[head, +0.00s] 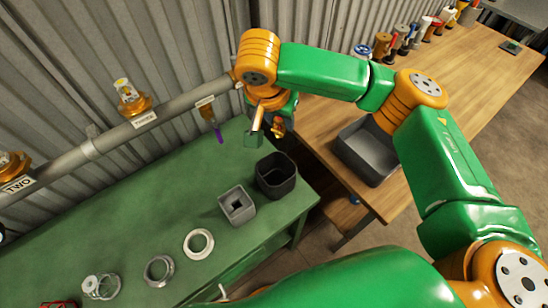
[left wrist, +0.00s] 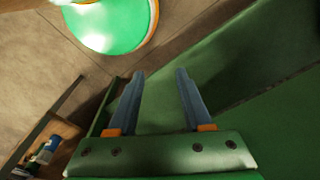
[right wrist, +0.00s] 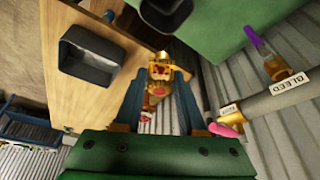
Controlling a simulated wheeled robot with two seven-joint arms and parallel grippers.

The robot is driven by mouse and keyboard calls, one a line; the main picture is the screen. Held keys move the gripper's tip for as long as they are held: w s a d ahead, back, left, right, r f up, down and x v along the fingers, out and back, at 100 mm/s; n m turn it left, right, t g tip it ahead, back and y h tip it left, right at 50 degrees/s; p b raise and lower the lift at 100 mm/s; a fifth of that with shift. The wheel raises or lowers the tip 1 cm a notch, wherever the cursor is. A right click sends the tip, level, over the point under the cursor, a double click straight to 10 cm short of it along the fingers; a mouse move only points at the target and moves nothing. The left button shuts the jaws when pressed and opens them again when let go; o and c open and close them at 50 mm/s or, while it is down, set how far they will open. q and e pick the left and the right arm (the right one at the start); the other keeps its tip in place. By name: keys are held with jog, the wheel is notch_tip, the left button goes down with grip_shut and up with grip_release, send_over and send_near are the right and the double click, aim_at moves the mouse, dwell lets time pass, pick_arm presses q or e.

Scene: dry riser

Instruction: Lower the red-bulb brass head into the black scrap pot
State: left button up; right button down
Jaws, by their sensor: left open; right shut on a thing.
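My right gripper (head: 266,128) is shut on the brass head (head: 278,129), above the back right end of the green bench. In the right wrist view the brass head (right wrist: 160,74) sits between the fingertips, with red showing on it; the fingers partly hide it. The black scrap pot (head: 277,173) stands upright and open on the bench's right end, below and apart from the held head. Its rim also shows at the top of the right wrist view (right wrist: 164,12). My left gripper (left wrist: 158,78) is open and empty in the left wrist view, low beside a green surface.
A grey square holder (head: 238,206) stands just left of the pot. Pale rings (head: 199,244) lie along the bench's front. A labelled pipe (head: 170,108) with brass fittings runs along the corrugated wall. A grey bin (head: 366,152) sits on the wooden table at right.

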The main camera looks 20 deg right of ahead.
notch_tip(320, 180, down, 10)
jog(key=b, duration=1)
jog(key=shift+a+r, duration=0.2)
jog(key=shift+a, duration=0.15)
jog(key=b, duration=0.4)
send_near(279, 178)
jog(key=shift+w+d+r, duration=0.15)
jog(key=shift+w+d, duration=0.3)
jog(key=shift+w, duration=0.15)
jog(key=shift+f+b, duration=1.1)
jog(key=shift+f, duration=1.35)
dwell(1.1)
